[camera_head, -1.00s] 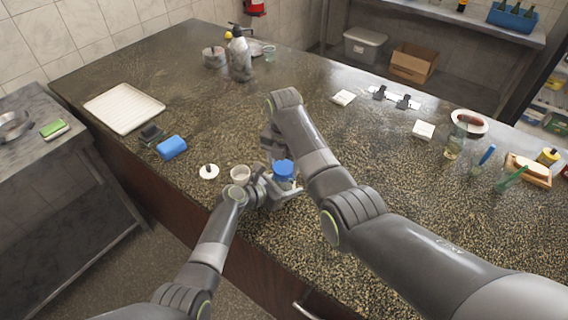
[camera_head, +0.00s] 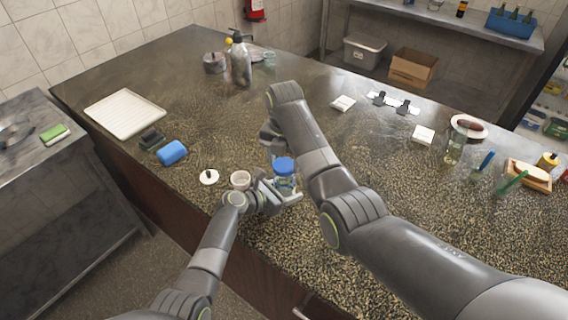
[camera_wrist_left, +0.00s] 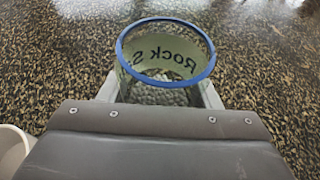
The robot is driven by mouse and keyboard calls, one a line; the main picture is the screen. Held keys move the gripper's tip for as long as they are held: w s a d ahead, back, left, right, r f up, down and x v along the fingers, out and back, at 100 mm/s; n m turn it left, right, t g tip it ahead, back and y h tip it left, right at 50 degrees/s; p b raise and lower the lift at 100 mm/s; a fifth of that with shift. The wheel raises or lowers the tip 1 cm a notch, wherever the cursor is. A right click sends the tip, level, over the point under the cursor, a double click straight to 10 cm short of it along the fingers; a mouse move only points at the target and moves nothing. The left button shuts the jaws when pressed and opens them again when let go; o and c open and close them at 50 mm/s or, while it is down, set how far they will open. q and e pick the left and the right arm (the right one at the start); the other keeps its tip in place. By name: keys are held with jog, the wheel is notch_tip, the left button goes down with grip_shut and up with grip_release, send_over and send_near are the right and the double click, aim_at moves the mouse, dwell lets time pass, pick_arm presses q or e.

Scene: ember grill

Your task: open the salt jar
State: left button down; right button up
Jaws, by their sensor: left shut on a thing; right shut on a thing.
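The salt jar (camera_head: 285,187) is a clear jar near the front edge of the counter. My left gripper (camera_head: 283,196) is shut around its body. In the left wrist view the jar (camera_wrist_left: 167,62) has a "Rock S…" label and a blue rim, and I see into its open top. The blue lid (camera_head: 284,164) is above the jar in the head view; it is out of the left wrist view. My right gripper (camera_head: 271,136) is just behind and above, shut on the lid, its fingers mostly hidden by my right arm.
A small white cup (camera_head: 240,179) stands left of the jar, close to my left gripper. A white tray (camera_head: 125,113) is at the far left.

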jog(key=shift+r, duration=1.35)
pick_arm(q)
jog(key=shift+c, duration=1.9)
grip_release()
